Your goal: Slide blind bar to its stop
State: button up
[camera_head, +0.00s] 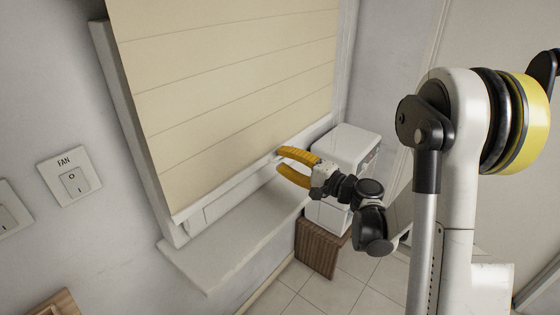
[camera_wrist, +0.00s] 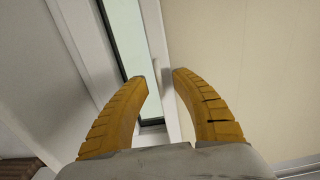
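The cream blind (camera_head: 230,80) hangs in the window frame, drawn most of the way down. Its pale bottom bar (camera_head: 222,189) runs along the lower edge, just above the sill. My gripper (camera_head: 279,161), with yellow ribbed fingers, is at the bar's right part. In the wrist view, the bar (camera_wrist: 158,50) runs between my gripper's two fingertips (camera_wrist: 162,78), with the blind (camera_wrist: 250,70) on the right and a strip of glass on the left. The fingers are apart. I cannot tell whether either touches the bar.
The window sill (camera_head: 205,255) juts out below the blind. A white box-like appliance (camera_head: 345,148) stands close behind my gripper, above a brown ribbed bin (camera_head: 317,250). A fan switch (camera_head: 70,176) is on the left wall. Tiled floor lies below.

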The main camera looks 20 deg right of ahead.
jog(key=shift+w+a, duration=0.35)
jog(key=shift+w, duration=0.15)
jog(key=shift+c, duration=0.2)
grip_shut()
notch_tip(320, 180, up, 38)
jog(key=p, duration=2.3)
jog(key=shift+r, duration=0.2)
